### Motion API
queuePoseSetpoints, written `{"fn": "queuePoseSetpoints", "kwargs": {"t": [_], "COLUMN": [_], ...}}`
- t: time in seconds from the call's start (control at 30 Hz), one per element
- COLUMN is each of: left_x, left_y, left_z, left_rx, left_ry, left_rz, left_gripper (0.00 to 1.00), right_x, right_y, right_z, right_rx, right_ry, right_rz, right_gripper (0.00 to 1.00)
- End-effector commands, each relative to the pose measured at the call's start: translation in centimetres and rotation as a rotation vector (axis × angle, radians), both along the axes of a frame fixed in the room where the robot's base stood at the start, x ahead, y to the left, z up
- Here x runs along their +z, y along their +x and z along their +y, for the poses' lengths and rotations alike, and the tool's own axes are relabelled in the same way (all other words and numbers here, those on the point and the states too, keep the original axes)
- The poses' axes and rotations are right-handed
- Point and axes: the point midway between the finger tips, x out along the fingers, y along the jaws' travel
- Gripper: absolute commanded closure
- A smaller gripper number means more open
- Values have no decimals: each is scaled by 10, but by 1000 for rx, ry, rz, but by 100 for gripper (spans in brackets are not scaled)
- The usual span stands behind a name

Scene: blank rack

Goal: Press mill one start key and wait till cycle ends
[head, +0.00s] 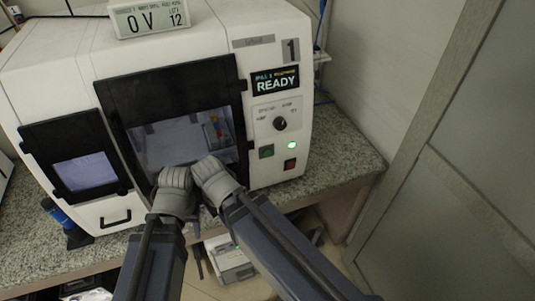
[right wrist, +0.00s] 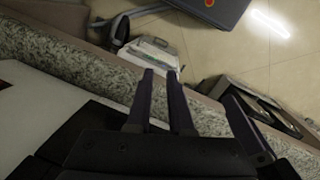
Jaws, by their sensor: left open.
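The mill (head: 195,45), marked 1, is a white machine with a black-framed window. Its display (head: 276,82) reads READY. Below are a black knob (head: 280,123), a lit green lamp (head: 292,145), a green key (head: 267,151) and a red key (head: 290,165). The green key looks like the start key; its label is unreadable. My left gripper (head: 175,178) is open in front of the window's lower edge. My right gripper (head: 210,170) is beside it, left of and below the keys, apart from them. In the right wrist view its dark fingers (right wrist: 164,100) have a narrow gap and nothing visible between them.
A speckled stone counter (head: 345,150) carries the mill. A blue bottle (head: 62,215) is at the left. A pale box (head: 230,258) sits on the floor below. A grey door (head: 460,180) is at the right.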

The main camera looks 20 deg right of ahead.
Motion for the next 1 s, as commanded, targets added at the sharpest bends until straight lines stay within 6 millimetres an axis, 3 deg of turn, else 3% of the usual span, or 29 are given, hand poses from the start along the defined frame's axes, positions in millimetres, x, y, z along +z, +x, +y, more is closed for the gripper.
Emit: {"fn": "queuePoseSetpoints", "kwargs": {"t": [0.17,1.0], "left_x": [0,0], "left_y": [0,0], "left_z": [0,0], "left_rx": [0,0], "left_ry": [0,0], "left_rz": [0,0], "left_gripper": [50,50], "right_x": [0,0], "right_y": [0,0], "right_z": [0,0], "right_rx": [0,0], "right_ry": [0,0], "right_rz": [0,0], "right_gripper": [100,100]}}
